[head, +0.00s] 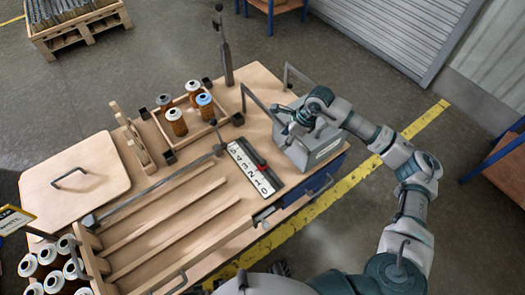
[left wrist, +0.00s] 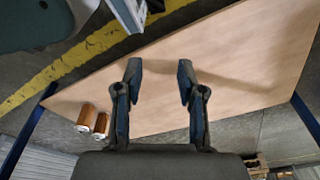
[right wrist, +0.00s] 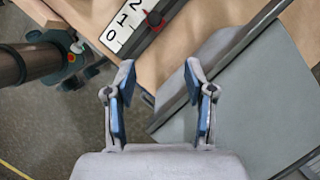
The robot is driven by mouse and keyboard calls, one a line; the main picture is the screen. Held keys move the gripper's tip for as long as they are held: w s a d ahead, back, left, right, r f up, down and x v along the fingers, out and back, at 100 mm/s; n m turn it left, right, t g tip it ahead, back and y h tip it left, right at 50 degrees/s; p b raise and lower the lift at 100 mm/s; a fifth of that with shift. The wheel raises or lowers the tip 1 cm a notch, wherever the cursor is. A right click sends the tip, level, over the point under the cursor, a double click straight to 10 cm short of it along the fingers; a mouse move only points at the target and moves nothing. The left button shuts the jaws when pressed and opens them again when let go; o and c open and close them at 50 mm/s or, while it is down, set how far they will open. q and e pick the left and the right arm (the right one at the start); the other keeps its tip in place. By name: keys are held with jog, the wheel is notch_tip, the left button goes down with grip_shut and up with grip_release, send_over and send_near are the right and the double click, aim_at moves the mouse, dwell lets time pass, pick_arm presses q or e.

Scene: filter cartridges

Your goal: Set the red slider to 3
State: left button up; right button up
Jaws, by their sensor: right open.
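The red slider (head: 262,168) sits on a dark rail beside a white number strip (head: 244,164) marked 5 to 0, on the wooden bench. In the right wrist view the red slider (right wrist: 154,18) stands about beside the 2. My right gripper (head: 285,137) is open and empty, to the right of the strip, over the grey box's side. In the right wrist view its fingers (right wrist: 160,68) are apart, with the slider beyond the tips. My left gripper (left wrist: 159,66) is open and empty above a bare wooden surface; I cannot make it out in the head view.
A grey box (head: 312,148) with a handle stands right of the strip. A small wooden tray (head: 178,143) holds several cartridges, and more stand at the lower left. A metal post (head: 225,60) rises at the bench's back. Two brown cartridges (left wrist: 93,121) show in the left wrist view.

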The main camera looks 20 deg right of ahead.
notch_tip(320, 180, down, 2)
jog(key=a, duration=0.1)
send_over(263, 161)
jog(key=s+d, duration=0.1)
jog(key=f, duration=0.8)
jog(key=shift+d+f, duration=0.1)
jog(key=shift+d, duration=0.1)
jog(key=f, duration=0.3)
jog(key=f+b, duration=0.1)
jog(key=shift+w+a+f, duration=0.25)
jog(key=shift+w+f, duration=0.05)
jog(key=shift+f, duration=0.05)
jog(key=shift+w+f, duration=0.1)
jog(key=shift+f, duration=0.15)
jog(key=shift+a, duration=0.5)
jog(key=shift+c, duration=1)
jog(key=c, duration=0.8)
pick_arm(q)
jog(key=shift+w+a+r, duration=0.2)
jog(key=shift+w+r, duration=0.05)
jog(key=shift+r, duration=0.25)
jog(key=shift+w+a+r, duration=0.15)
jog(key=shift+w+r, duration=0.1)
jog(key=shift+r, duration=0.2)
pick_arm(e)
grip_shut()
